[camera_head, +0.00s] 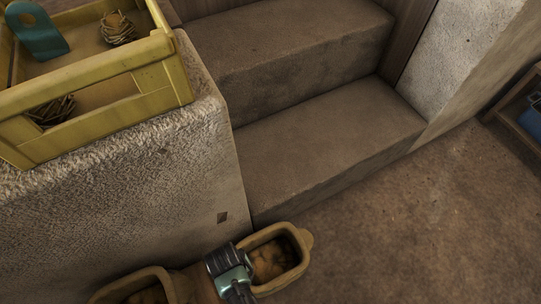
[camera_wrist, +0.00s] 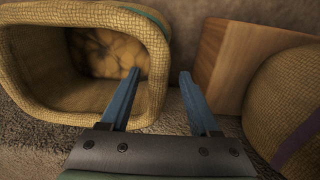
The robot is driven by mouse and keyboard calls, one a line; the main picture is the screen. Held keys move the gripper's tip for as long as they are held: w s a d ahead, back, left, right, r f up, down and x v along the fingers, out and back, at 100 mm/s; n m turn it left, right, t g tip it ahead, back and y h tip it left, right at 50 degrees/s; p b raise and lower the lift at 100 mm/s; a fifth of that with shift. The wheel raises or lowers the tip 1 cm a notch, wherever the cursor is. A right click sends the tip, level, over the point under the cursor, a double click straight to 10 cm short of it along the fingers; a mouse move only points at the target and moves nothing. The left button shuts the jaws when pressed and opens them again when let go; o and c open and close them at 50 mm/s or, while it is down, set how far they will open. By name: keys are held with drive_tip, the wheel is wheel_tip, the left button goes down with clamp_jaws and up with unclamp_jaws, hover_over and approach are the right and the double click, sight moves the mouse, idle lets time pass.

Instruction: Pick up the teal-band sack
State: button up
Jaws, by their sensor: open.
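The teal-band sack (camera_wrist: 153,50) lies open-mouthed at the left of the wrist view, woven and tan, with lumpy brown contents inside. A bit of its teal band (camera_wrist: 148,14) shows at the top. My gripper (camera_wrist: 160,74) is open, with blue fingers. In the picture the left finger overlaps the sack's mouth and the right finger is outside its rim, so the near wall appears between them. Contact cannot be told. The head view shows two tan sacks, one right (camera_head: 298,262) and one left (camera_head: 120,287) of my wrist; their bands are not visible there.
A purple-band sack (camera_wrist: 285,105) and a wooden block (camera_wrist: 240,60) stand close on the right in the wrist view. In the head view, a yellow crate (camera_head: 150,60) sits on a rough ledge (camera_head: 150,170). Steps (camera_head: 320,145) rise behind. The floor (camera_head: 430,220) at right is clear.

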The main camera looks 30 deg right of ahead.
wheel_tip(320, 180, down, 5)
drive_tip(key=b, duration=0.4)
drive_tip(key=shift+d+f+b, duration=0.15)
drive_tip(key=shift+f+b, duration=0.05)
drive_tip(key=shift+b, duration=0.2)
clamp_jaws()
drive_tip(key=shift+w, duration=0.1)
idle(0.9)
